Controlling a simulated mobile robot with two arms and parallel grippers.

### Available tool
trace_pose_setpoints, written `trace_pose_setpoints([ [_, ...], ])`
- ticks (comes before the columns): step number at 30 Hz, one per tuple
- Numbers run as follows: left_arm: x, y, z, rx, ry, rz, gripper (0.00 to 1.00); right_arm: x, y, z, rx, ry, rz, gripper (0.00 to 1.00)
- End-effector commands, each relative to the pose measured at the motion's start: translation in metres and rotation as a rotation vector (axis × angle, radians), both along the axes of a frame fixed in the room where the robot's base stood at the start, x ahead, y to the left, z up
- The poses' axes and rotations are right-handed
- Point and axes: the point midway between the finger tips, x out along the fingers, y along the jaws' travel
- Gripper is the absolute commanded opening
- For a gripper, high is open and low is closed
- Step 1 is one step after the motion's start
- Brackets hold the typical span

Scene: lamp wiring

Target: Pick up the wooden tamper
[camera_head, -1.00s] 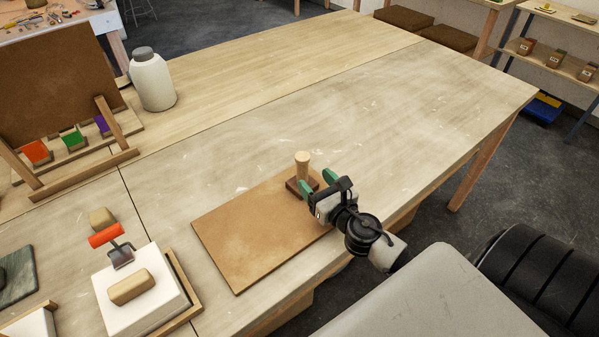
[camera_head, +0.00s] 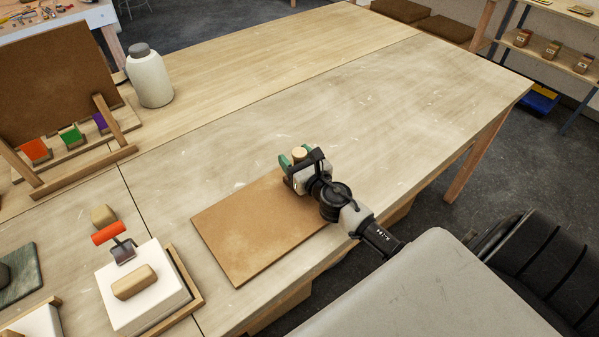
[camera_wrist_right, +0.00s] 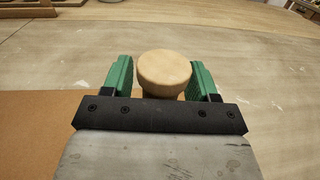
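The wooden tamper (camera_head: 299,153) stands upright at the far right corner of the brown board. In the head view only the top of its handle shows; my right gripper hides its base. In the right wrist view the round knob of the tamper (camera_wrist_right: 164,71) sits between the two green fingers. My left gripper is not in view.
The brown board (camera_head: 250,228) lies near the table's front edge. A white bottle (camera_head: 150,80) stands behind. The table (camera_head: 400,110) beyond the tamper is clear.

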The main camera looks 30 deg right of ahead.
Motion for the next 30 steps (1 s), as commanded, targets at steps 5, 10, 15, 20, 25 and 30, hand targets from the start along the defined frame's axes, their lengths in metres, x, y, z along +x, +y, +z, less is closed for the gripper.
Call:
trace_pose_setpoints([
  [5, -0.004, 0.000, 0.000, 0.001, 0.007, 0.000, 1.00, 0.000, 0.000, 0.000, 0.000, 0.000, 0.000, 0.31],
  [10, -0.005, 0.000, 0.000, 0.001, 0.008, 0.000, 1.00, 0.000, 0.000, 0.000, 0.000, 0.000, 0.000, 0.05],
  [15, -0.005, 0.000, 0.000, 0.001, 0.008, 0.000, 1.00, 0.000, 0.000, 0.001, 0.000, -0.002, 0.000, 0.01],
  [20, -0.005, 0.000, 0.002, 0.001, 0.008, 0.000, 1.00, 0.000, 0.000, 0.004, -0.001, -0.002, 0.000, 0.01],
  [25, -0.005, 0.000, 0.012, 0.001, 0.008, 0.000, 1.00, 0.000, -0.001, 0.020, -0.004, -0.004, 0.001, 0.01],
  [30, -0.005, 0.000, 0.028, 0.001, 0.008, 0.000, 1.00, 0.000, -0.001, 0.050, -0.005, -0.005, 0.003, 0.01],
])
